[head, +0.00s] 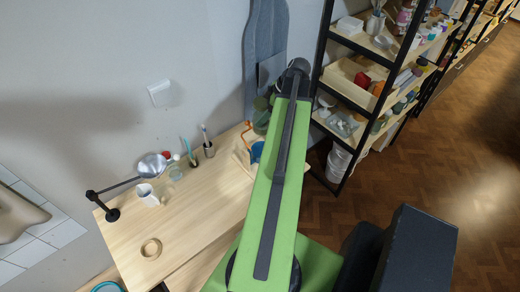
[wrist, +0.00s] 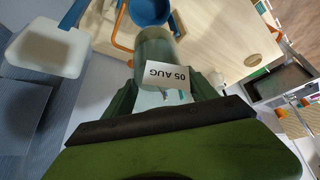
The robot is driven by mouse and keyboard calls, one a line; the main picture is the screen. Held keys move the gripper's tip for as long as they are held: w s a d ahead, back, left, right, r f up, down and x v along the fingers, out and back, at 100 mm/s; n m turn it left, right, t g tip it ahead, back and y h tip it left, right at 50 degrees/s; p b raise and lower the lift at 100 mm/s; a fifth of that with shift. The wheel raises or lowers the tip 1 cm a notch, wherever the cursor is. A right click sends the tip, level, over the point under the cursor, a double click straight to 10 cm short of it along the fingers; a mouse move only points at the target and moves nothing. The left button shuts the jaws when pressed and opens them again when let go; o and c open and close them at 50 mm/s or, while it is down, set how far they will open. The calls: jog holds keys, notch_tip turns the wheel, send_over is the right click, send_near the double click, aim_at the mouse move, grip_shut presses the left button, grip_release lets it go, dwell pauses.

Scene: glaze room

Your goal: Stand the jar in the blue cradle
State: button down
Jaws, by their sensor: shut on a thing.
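My gripper (wrist: 162,88) is shut on a translucent grey-green jar (wrist: 154,46) in the wrist view. A white label (wrist: 165,73) reading "05 AUG" is on or in front of the jar. The blue cradle (wrist: 150,11) shows just past the jar's far end, cut by the top edge. In the head view the blue cradle (head: 257,151) is on the wooden table, partly hidden behind my arm. The gripper is mostly hidden there. I cannot tell whether the jar touches the cradle.
An orange bent rod (head: 247,132) stands beside the cradle. The table (head: 185,222) also holds a dark pot with brushes (head: 209,150), a white mug (head: 148,196), a lamp (head: 152,166) and a wooden ring (head: 151,248). A black-framed shelf (head: 322,62) stands at right. The table's middle is clear.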

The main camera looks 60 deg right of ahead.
notch_tip(320, 180, down, 17)
jog(key=b, duration=1.6)
jog(key=shift+f, duration=0.15)
jog(key=shift+r, duration=0.25)
jog(key=shift+f, duration=0.2)
jog(key=c, duration=0.5)
grip_release()
jog(key=shift+r, duration=0.15)
jog(key=shift+r+p, duration=0.25)
jog(key=shift+p, duration=0.2)
jog(key=p+v, duration=1)
jog(key=v, duration=0.1)
jog(key=shift+s+d+r, duration=0.1)
jog(key=shift+s+r, duration=0.1)
jog(key=shift+r, duration=0.05)
